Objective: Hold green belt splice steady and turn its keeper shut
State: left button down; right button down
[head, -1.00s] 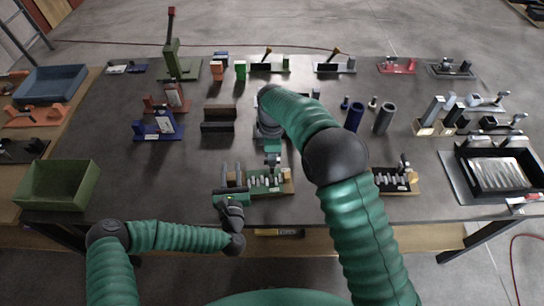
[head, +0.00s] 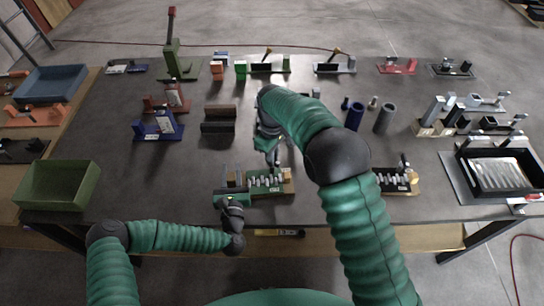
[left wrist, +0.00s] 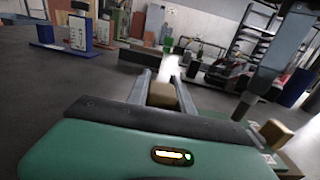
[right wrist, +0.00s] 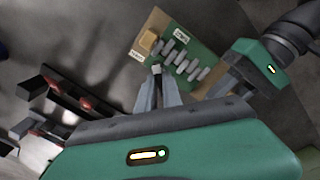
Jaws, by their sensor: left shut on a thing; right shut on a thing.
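The green belt splice (head: 266,184) lies near the table's front edge, a green plate with several grey rollers and a tan block at its right end. It also shows in the right wrist view (right wrist: 187,58). My left gripper (head: 234,180) is at the splice's left end, shut on a tan block (left wrist: 163,95) that shows between its fingers in the left wrist view. My right gripper (head: 274,162) comes from behind, above the splice. In the right wrist view, its fingertips (right wrist: 157,72) are shut on a small pale piece, apparently the keeper, beside the rollers.
A similar black splice (head: 394,182) lies to the right, beyond my right arm. A green bin (head: 60,186) stands at the front left and a black tray (head: 500,170) at the right. The table between bin and left gripper is clear.

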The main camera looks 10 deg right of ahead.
jog(key=shift+w+m, duration=0.1)
jog(key=shift+m, duration=0.2)
jog(key=c, duration=1.5)
grip_release()
notch_tip(320, 180, up, 12)
